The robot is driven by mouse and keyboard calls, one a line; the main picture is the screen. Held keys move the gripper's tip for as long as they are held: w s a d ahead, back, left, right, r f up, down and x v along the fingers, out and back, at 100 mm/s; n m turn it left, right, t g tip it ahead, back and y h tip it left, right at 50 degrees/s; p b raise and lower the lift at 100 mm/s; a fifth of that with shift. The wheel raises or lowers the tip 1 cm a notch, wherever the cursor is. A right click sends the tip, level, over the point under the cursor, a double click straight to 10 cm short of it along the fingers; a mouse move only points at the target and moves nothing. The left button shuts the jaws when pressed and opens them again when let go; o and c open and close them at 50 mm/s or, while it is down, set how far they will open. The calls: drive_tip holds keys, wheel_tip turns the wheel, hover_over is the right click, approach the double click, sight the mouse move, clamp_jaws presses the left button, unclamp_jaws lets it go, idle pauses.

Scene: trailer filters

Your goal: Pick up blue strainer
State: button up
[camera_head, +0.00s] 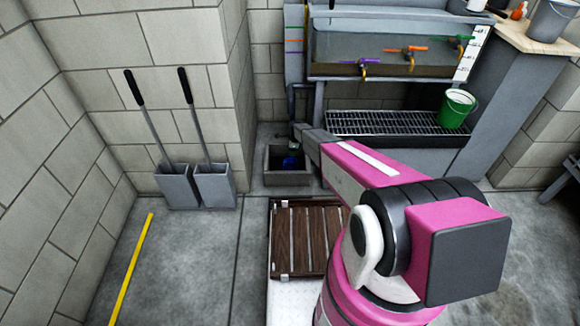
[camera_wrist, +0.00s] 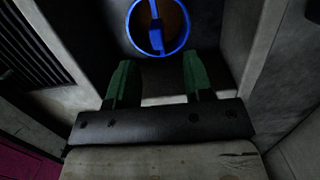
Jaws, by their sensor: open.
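The blue strainer (camera_wrist: 155,38) shows at the top centre of the wrist view as a blue ring with a blue bar across it and a brownish inside. In the head view a small blue patch of it (camera_head: 291,162) shows inside a grey square basin (camera_head: 288,179) on the floor; my arm hides part of that area. My gripper (camera_wrist: 157,72) has two green fingers, spread apart and empty. They point toward the strainer's near rim, with a visible gap between fingertips and rim.
Two long-handled scoops (camera_head: 195,183) lean on the wall at left. A slatted wooden piece (camera_head: 308,240) lies in front.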

sight(290, 159)
drive_tip(key=f, duration=0.4)
drive_tip(key=a+f, duration=0.1)
drive_tip(key=f, duration=0.1)
drive_tip(key=shift+s+f, duration=0.15)
drive_tip(key=shift+f, duration=0.15)
clamp_jaws()
